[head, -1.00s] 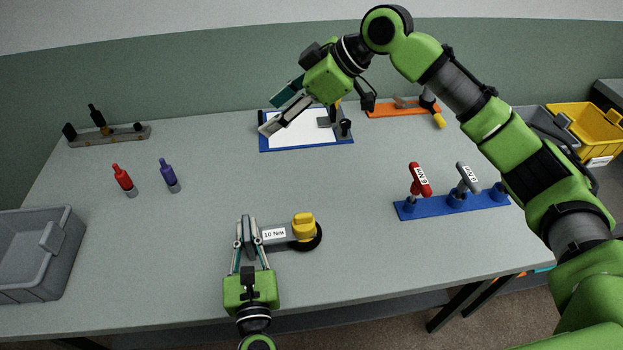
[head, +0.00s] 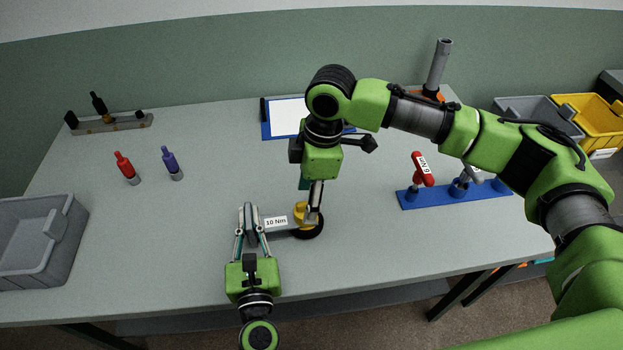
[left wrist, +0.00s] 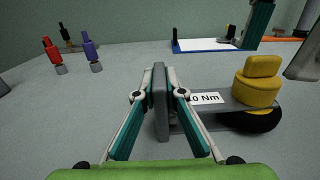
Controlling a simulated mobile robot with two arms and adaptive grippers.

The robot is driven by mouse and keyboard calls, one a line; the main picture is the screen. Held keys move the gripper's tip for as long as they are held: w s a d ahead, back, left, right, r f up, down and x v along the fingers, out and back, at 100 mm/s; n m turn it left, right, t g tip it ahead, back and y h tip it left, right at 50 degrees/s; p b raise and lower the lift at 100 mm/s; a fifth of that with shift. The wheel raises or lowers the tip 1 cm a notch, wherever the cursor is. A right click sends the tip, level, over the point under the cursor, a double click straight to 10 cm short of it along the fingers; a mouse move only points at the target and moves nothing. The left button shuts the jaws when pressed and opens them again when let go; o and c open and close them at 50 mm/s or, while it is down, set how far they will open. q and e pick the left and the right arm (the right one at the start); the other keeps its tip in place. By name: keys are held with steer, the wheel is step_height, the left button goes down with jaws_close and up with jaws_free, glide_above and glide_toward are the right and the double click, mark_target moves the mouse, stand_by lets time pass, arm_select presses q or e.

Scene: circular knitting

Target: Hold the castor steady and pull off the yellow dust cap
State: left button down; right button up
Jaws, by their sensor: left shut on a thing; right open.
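The castor lies on the table, a grey bracket with a 10 Nm label (head: 276,222) and a black wheel (head: 310,233) at its right end. The yellow dust cap (head: 299,212) sits on top at the wheel end; in the left wrist view the whole cap (left wrist: 259,82) shows, with its raised grip. My left gripper (head: 251,212) is shut on the upright grey plate (left wrist: 161,100) at the castor's left end. My right gripper (head: 311,216) is open, pointing down at the cap, and hides part of it in the head view. The left wrist view shows its fingers apart, above and right of the cap.
A grey crate (head: 35,250) is at the left edge. The table around the castor is clear.

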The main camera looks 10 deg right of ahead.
mark_target(306, 203)
arm_select(q)
steer(key=shift+f, duration=0.25)
arm_select(e)
steer(key=shift+a+f, duration=0.15)
steer(key=shift+f, duration=0.75)
steer(key=shift+a+f, duration=0.15)
steer(key=shift+f, duration=0.75)
steer(key=c, duration=1.1)
arm_select(q)
steer(key=shift+r, duration=0.15)
arm_select(e)
steer(key=shift+r, duration=1.9)
steer(key=shift+w+r, duration=0.1)
steer(key=shift+r, duration=3.4)
arm_select(q)
steer(key=c, duration=2.3)
jaws_free()
steer(key=shift+c, duration=0.2)
steer(key=shift+w, duration=0.1)
